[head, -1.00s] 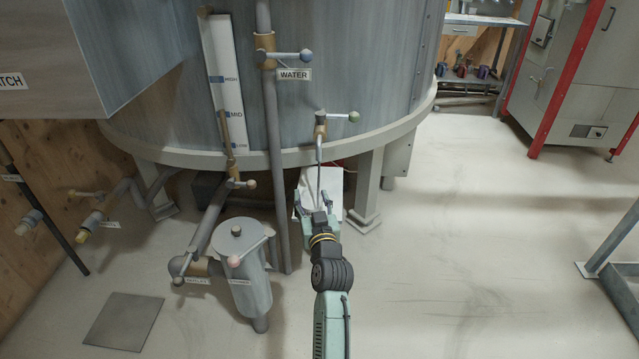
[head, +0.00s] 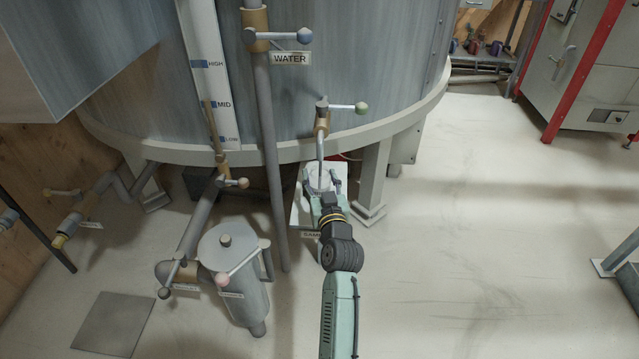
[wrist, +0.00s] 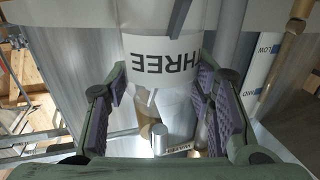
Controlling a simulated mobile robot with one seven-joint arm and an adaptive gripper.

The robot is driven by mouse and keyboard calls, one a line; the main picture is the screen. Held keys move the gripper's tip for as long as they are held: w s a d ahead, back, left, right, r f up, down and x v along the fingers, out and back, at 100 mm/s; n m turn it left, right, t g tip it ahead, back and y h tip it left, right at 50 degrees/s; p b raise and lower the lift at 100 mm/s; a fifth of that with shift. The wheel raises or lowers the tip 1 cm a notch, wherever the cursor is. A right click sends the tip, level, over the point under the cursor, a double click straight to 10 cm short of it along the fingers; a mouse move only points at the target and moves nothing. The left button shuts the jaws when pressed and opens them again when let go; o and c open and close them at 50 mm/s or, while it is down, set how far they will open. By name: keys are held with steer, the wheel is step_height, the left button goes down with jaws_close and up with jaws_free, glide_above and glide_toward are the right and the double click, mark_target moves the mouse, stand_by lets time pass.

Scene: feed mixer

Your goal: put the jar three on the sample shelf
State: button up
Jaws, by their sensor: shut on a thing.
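Jar three (wrist: 158,45), pale with a black "THREE" label, fills the upper middle of the wrist view, its lettering upside down. In the head view the jar (head: 319,181) shows as a small pale shape between the fingers of my gripper (head: 321,192), below the sample tap's spout. The sample shelf (head: 302,208), a white plate with a partly hidden label at its front, lies under the jar and gripper. I cannot tell whether the jar touches it.
The sample tap (head: 322,122) with a green-knobbed lever hangs just above the jar. A vertical water pipe (head: 269,160) and a grey canister (head: 236,280) stand to the left. A tank leg (head: 373,180) is close on the right.

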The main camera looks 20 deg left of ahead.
step_height(320, 180, down, 2)
steer(key=shift+f+b, duration=0.15)
steer(key=shift+b, duration=0.2)
steer(key=shift+a+f, duration=0.1)
steer(key=shift+f, duration=0.05)
steer(key=shift+w, duration=0.1)
steer(key=shift+r, duration=0.25)
steer(key=shift+f, duration=0.3)
steer(key=o, duration=1.2)
steer(key=shift+r, duration=0.1)
steer(key=shift+c, duration=0.2)
